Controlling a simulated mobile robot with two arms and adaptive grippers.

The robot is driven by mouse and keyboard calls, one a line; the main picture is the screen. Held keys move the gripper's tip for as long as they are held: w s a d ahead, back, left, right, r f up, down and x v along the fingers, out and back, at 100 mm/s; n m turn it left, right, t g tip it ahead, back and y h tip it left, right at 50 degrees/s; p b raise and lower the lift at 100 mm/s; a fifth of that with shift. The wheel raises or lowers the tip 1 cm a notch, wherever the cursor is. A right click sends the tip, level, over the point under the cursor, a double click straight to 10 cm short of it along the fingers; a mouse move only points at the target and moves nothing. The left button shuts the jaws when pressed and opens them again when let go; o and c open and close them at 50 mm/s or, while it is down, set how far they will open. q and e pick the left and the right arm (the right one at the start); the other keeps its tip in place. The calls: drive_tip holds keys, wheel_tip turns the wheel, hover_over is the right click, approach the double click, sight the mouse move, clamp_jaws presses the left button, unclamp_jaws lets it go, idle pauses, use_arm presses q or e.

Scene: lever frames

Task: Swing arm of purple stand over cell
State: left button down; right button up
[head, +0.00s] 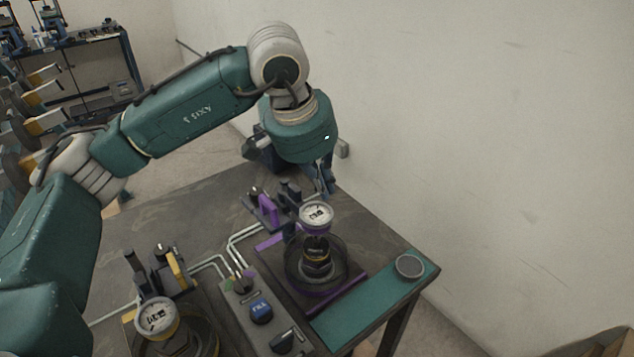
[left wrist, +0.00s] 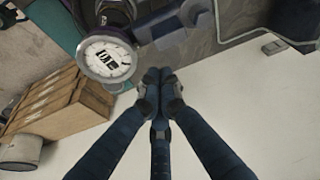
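The purple stand (head: 265,208) is on the dark table, with a purple upright and dark blocks. Its arm carries a white-faced dial with a purple rim (head: 316,214), also large in the left wrist view (left wrist: 106,58). In the head view the dial appears just above the far part of the round dark cell (head: 317,268); exact alignment is unclear. My left gripper (head: 327,186) is just behind the dial. In the left wrist view its fingertips (left wrist: 158,76) are together beside the dial and arm, with nothing visible between them. My right gripper is out of view.
A yellow stand (head: 175,264) with its own dial (head: 157,316) is at the front left. A control box (head: 260,310) with knobs lies between the stands. A teal strip (head: 350,318) holds a small round dish (head: 409,266). A wall stands close behind the table.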

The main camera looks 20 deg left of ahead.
use_arm(q)
drive_tip(key=w+b+v, duration=0.1)
drive_tip(key=v, duration=0.8)
drive_tip(key=shift+r+b, duration=0.35)
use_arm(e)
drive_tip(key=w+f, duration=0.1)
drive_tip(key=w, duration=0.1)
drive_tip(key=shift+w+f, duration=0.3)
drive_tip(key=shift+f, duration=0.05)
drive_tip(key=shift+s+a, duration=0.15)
